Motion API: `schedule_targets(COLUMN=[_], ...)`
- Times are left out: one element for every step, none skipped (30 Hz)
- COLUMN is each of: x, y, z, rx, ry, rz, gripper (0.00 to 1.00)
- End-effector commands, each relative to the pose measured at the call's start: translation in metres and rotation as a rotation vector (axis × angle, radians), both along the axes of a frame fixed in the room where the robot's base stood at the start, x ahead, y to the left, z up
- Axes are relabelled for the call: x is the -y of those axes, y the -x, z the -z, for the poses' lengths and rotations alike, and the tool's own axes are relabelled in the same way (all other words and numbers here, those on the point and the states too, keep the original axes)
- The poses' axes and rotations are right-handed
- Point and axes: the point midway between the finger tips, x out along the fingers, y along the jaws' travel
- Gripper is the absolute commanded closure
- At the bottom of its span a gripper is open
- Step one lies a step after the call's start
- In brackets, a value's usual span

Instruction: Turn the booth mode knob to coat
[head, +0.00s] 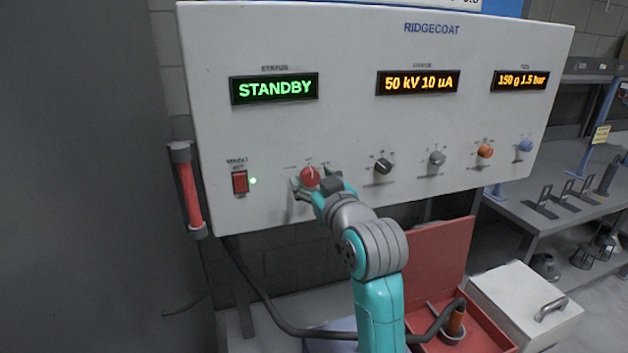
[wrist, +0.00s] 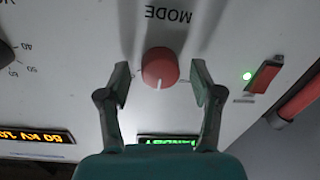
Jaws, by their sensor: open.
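The booth mode knob (head: 310,177) is a round red knob on the white control panel, below the green STANDBY display (head: 275,88). In the wrist view the knob (wrist: 160,68) has a white pointer line and the word MODE beside it; this view is upside down. My gripper (head: 316,184) is at the knob. In the wrist view my gripper (wrist: 160,82) is open, with one finger on each side of the knob and a visible gap on both sides. The knob's position labels are too small or hidden to read.
A red power switch (head: 240,182) with a lit green lamp is left of the knob. A black knob (head: 383,166), a grey knob (head: 437,158), an orange knob (head: 485,151) and a blue knob (head: 525,146) are to the right. An open red case (head: 440,262) stands below.

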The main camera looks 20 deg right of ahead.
Motion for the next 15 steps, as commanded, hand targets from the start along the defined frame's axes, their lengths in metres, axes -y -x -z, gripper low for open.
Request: schedule_targets(x=[0.0000,-0.0001,0.0000,0.0000,0.0000,0.0000,-0.0001,0.0000,0.0000,0.0000,0.0000,0.0000,0.0000,0.0000,0.0000], y=[0.0001,0.0001,0.0002,0.0002,0.0002,0.0002,0.0003,0.0003,0.0003,0.0003,0.0003,0.0003,0.0003,0.0003,0.0003], z=[0.0000,0.0000,0.0000,0.0001,0.0000,0.0001,0.0001,0.0001,0.0001,0.0001,0.0000,0.0001,0.0001,0.0001,0.0001], rx=[0.000,0.000,0.000,0.000,0.000,0.000,0.000,0.000,0.000,0.000,0.000,0.000,0.000,0.000,0.000], ry=[0.000,0.000,0.000,0.000,0.000,0.000,0.000,0.000,0.000,0.000,0.000,-0.002,-0.003,-0.006,-0.011], rz=[0.000,0.000,0.000,0.000,0.000,0.000,0.000,0.000,0.000,0.000,0.000,0.000,0.000,0.000,0.000], gripper=[0.35,0.42,0.52,0.60,0.67,0.77,0.85,0.92,0.95,0.95,0.95,0.95,0.95,0.95,0.95])
